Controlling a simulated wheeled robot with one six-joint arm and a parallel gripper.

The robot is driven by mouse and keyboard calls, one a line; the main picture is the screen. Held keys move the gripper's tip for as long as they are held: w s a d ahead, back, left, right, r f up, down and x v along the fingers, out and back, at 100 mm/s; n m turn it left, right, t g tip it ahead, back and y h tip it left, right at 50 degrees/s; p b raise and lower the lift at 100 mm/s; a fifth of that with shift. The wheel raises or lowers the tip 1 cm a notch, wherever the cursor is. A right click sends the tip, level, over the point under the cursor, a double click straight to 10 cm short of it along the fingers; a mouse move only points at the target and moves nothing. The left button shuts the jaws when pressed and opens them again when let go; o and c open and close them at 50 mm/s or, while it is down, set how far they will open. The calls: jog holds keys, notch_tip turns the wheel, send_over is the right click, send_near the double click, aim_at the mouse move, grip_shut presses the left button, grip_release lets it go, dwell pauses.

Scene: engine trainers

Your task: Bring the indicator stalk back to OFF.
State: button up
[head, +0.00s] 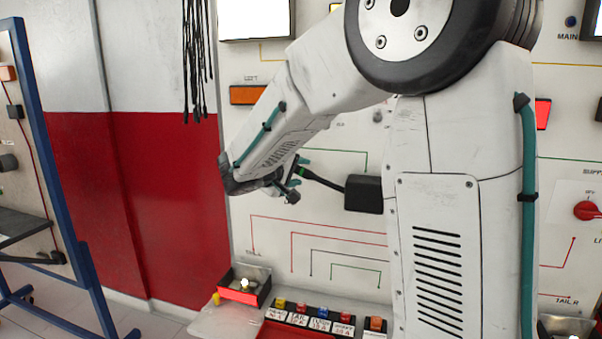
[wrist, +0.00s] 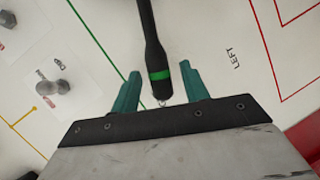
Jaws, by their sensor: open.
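The indicator stalk is a black lever with a green band near its end. In the head view the stalk (head: 325,182) sticks out to the left from a black housing (head: 363,193) on the white panel, sloping slightly upward toward its tip. In the wrist view the stalk (wrist: 154,45) comes down from the top edge, and its banded end lies between the two teal fingers. My gripper (wrist: 160,72) is open, with a visible gap on both sides of the stalk. In the head view my gripper (head: 297,180) is at the stalk's free end, partly hidden by my wrist.
A LEFT label (wrist: 235,58) is printed right of the stalk in the wrist view; a grey toggle switch (wrist: 55,87) is at left. Below, a shelf (head: 215,322) carries a lamp box (head: 245,286) and several coloured fuses. A blue-framed board (head: 50,150) stands at far left.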

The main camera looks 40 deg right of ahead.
aim_at(310, 185)
jog(key=shift+x, duration=0.8)
grip_shut()
jog(key=shift+w+a+f+n+g+h, duration=0.15)
jog(key=shift+f+n+h, duration=0.3)
jog(key=shift+f+n, duration=0.55)
jog(key=shift+w+a+f+n+g+h, duration=0.15)
jog(key=shift+f+n+h, duration=0.4)
jog(key=shift+f, duration=0.9)
grip_release()
